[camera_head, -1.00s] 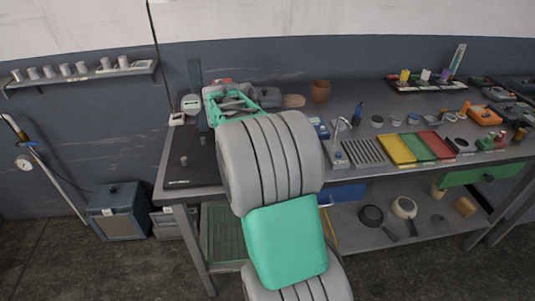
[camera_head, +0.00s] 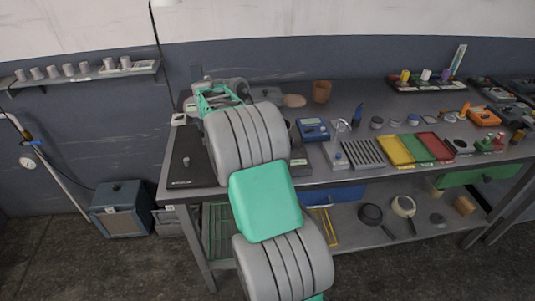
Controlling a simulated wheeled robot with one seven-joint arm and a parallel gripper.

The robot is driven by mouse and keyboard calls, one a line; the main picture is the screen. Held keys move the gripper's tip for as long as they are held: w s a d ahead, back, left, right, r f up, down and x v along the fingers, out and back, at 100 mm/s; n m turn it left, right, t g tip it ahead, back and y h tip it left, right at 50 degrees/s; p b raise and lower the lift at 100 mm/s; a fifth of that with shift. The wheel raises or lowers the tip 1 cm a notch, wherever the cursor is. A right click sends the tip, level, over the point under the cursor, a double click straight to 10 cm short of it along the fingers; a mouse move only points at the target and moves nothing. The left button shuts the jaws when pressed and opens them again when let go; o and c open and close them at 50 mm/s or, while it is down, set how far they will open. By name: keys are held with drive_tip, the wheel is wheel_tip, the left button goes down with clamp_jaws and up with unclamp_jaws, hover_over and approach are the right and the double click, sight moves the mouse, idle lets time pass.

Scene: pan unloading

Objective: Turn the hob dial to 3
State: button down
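The hob appears to be the dark flat plate (camera_head: 206,172) at the left end of the bench. A small grey upright knob (camera_head: 186,161) stands on it; whether this is the dial, and any numbers on it, are too small to tell. My arm crosses the middle of the view and covers the right part of the plate. The green and grey end of my arm, with my gripper (camera_head: 214,98), is over the back left of the bench, behind the plate. Its fingers cannot be made out, nor whether they hold anything.
Right of my arm stand a blue device (camera_head: 313,130), a grey ribbed rack (camera_head: 366,153), and yellow (camera_head: 396,150), green and red trays. A brown pot (camera_head: 321,91) stands at the back. Pans (camera_head: 371,215) lie on the lower shelf. A thin dark pole rises behind the bench's left end.

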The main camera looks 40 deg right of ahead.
idle(0.3)
drive_tip(key=c, duration=1.5)
unclamp_jaws()
drive_tip(key=p+v, duration=0.2)
drive_tip(key=v, duration=0.5)
drive_tip(key=shift+r+p, duration=0.3)
drive_tip(key=shift+r, duration=0.05)
drive_tip(key=shift+w+a, duration=0.1)
drive_tip(key=shift+a, duration=0.05)
